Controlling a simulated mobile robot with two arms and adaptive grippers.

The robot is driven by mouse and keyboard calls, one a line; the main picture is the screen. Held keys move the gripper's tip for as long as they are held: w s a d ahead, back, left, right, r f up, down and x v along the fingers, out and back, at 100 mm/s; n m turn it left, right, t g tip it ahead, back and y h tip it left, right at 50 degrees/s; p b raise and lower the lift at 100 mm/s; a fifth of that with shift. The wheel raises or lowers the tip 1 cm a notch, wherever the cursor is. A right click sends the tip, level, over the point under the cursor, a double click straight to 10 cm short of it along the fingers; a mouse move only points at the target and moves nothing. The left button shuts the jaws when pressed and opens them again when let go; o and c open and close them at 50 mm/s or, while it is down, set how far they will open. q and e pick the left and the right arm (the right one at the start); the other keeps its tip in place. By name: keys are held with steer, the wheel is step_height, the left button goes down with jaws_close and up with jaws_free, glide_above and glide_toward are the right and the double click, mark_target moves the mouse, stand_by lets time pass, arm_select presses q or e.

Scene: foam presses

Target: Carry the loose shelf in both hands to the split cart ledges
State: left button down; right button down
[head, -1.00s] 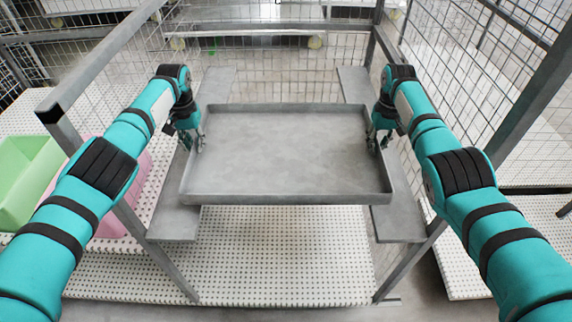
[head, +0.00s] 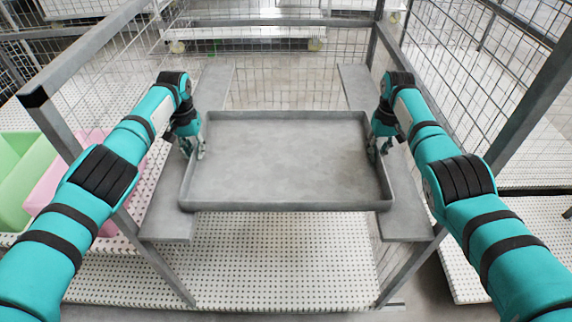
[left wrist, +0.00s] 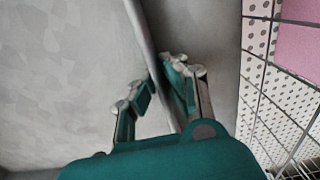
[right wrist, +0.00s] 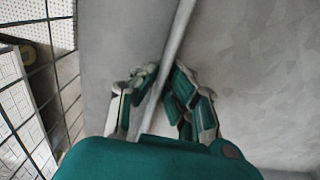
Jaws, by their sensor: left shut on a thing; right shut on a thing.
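The loose shelf (head: 286,165) is a grey shallow tray with a raised rim, held level between my two grippers in the head view. My left gripper (head: 194,150) is shut on its left rim, and my right gripper (head: 380,150) is shut on its right rim. The left wrist view shows the rim between the left fingers (left wrist: 160,95); the right wrist view shows the same for the right fingers (right wrist: 168,95). The left ledge (head: 168,215) and right ledge (head: 408,212) of the cart lie under the shelf's sides. I cannot tell whether the shelf touches them.
Mesh cart walls and grey posts (head: 535,95) enclose both sides. A perforated white deck (head: 285,260) lies below. Green (head: 22,175) and pink (head: 70,180) bins stand at the left. Between the ledges behind the shelf is an open gap.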

arm_select(q)
steer(key=c, duration=1.9)
jaws_free()
steer(key=shift+a+f, duration=0.1)
steer(key=shift+f, duration=0.1)
arm_select(e)
steer(key=c, duration=1.9)
jaws_free()
steer(key=shift+d+f, duration=0.1)
steer(key=shift+f, duration=0.15)
arm_select(q)
steer(key=o, duration=0.4)
steer(key=shift+r, duration=0.1)
arm_select(e)
steer(key=o, duration=0.4)
steer(key=shift+s+r, duration=0.1)
steer(key=shift+r, duration=0.05)
arm_select(q)
steer(key=shift+o, duration=0.2)
arm_select(e)
steer(key=shift+o, duration=0.2)
arm_select(q)
steer(key=shift+r, duration=0.25)
step_height(320, 180, up, 10)
steer(key=shift+r, duration=0.75)
arm_select(e)
step_height(320, 180, up, 12)
